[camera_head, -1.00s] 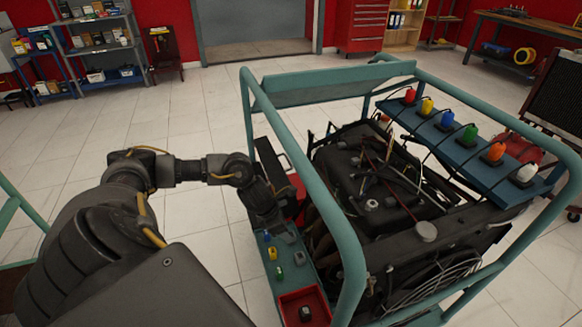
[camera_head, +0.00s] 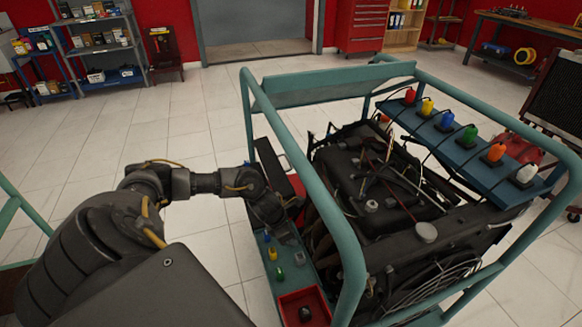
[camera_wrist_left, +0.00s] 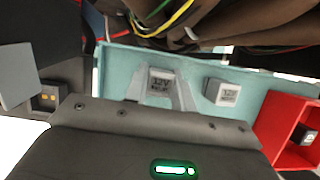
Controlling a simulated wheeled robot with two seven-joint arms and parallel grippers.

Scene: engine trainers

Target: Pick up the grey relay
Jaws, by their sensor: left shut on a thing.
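A grey relay (camera_wrist_left: 160,81) marked 12V sits between the fingertips of my left gripper (camera_wrist_left: 161,92) in the left wrist view. The gripper is shut on it, with a finger on either side, over the teal shelf (camera_wrist_left: 118,62). A second light grey relay (camera_wrist_left: 222,92), also marked 12V, stands apart to the right. In the head view my left gripper (camera_head: 286,234) is over the shelf at the stand's left side, and it hides the held relay there. A pale grey relay (camera_head: 300,258) shows on the shelf in front of it. My right gripper is not in view.
Small blue (camera_head: 267,237), yellow (camera_head: 272,253) and green (camera_head: 279,273) parts stand along the shelf. A red tray (camera_head: 287,312) holding a dark part is at its near end. The teal frame post (camera_head: 335,220) and engine (camera_head: 380,190) are close on the right.

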